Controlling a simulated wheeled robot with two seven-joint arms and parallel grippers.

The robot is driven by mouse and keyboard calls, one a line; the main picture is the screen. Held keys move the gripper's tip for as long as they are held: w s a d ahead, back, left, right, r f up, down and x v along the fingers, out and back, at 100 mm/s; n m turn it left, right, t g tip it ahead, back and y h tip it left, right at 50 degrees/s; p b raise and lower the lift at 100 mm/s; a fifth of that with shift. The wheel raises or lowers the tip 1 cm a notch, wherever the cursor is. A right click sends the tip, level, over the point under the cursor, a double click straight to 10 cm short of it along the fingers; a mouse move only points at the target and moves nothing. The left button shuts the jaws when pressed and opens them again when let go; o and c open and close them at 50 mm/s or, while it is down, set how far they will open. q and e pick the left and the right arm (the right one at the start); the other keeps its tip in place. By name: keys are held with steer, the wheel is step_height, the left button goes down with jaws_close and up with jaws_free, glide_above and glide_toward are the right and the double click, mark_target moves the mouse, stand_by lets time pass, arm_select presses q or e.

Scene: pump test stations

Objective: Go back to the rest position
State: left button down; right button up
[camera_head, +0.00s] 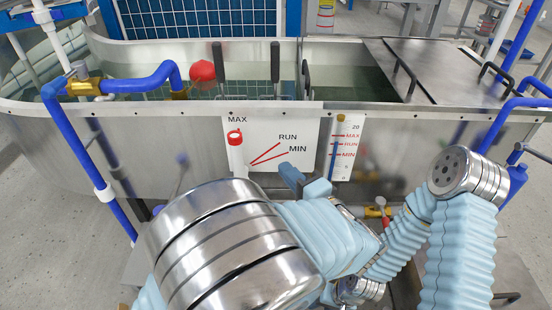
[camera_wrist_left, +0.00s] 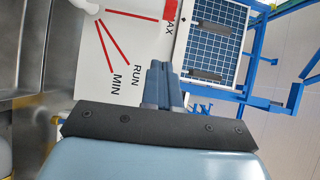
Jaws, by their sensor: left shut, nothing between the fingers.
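The panel's MAX, RUN and MIN lettering shows in that view (camera_wrist_left: 122,45). My right arm is folded at the right of the head view. I do not see its gripper.
The steel tank (camera_head: 430,128) spans the front, with black handles above its rim. Blue pipes (camera_head: 80,150) run at the left and more at the right. A second level scale (camera_head: 346,145) is right of the panel.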

arm_select(q)
steer(key=s+a+f+g+h+p, duration=0.1)
steer(key=s+a+f+g+p, duration=0.1)
steer(key=a+f+g, duration=0.55)
steer(key=s+a+f+g+h+p, duration=0.1)
steer(key=s+a+f+g+p, duration=0.25)
steer(key=f, duration=0.75)
steer(key=s+a+f+n+g+h+p, duration=0.2)
steer(key=s+f+n+h+p, duration=0.4)
steer(key=n+h, duration=0.6)
step_height(320, 180, down, 3)
steer(key=shift+s+a+r+n+g, duration=0.1)
steer(key=shift+s+a+n+g, duration=0.25)
steer(key=shift+s, duration=0.9)
steer(key=shift+d, duration=0.1)
